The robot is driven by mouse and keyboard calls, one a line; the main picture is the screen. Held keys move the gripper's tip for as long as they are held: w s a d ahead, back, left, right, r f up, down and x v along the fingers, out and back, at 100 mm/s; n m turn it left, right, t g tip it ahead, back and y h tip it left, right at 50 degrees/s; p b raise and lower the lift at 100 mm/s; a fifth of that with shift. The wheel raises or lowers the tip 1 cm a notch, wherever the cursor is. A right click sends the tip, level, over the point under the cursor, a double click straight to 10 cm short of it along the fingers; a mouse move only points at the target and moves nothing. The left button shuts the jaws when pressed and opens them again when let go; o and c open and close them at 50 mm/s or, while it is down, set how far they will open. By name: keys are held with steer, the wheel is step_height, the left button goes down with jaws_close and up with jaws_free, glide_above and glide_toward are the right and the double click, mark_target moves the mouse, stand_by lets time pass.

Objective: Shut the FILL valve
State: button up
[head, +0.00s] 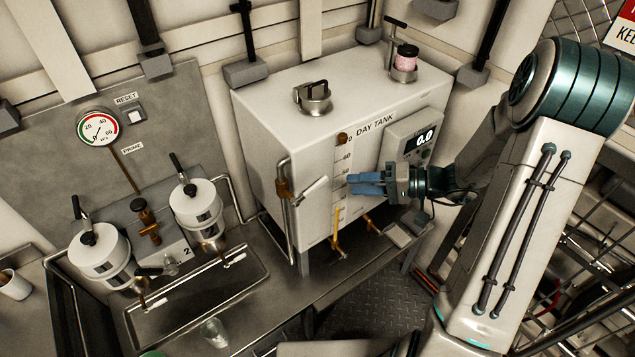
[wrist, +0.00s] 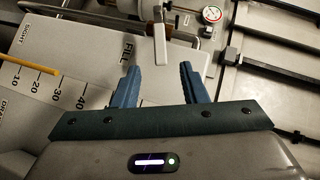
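The FILL valve has a brass body (head: 283,188) on the upright pipe at the left front of the white day tank (head: 270,115). Its pale lever (head: 313,190) sticks out to the right, across the pipe. In the wrist view the lever (wrist: 160,45) lies beside the FILL label (wrist: 128,48), its end just beyond the gap between my fingertips. My gripper (head: 352,183) is in front of the tank face, right of the lever, fingers pointing left. In the wrist view my gripper (wrist: 160,72) is open and empty, apart from the lever.
The level scale (wrist: 45,80) with a yellow column runs up the tank face near my fingers. A display box (head: 412,140) reading 0.0 is on the tank's right. Two white filter canisters (head: 197,208) and a pressure gauge (head: 98,128) stand left.

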mark_target(320, 186)
steer(key=p+x, duration=0.2)
steer(key=x, duration=0.8)
steer(key=shift+a+f+p, duration=0.1)
steer(key=shift+a+p, duration=0.15)
steer(key=shift+p, duration=0.1)
jaws_close()
steer(key=shift+d, duration=0.1)
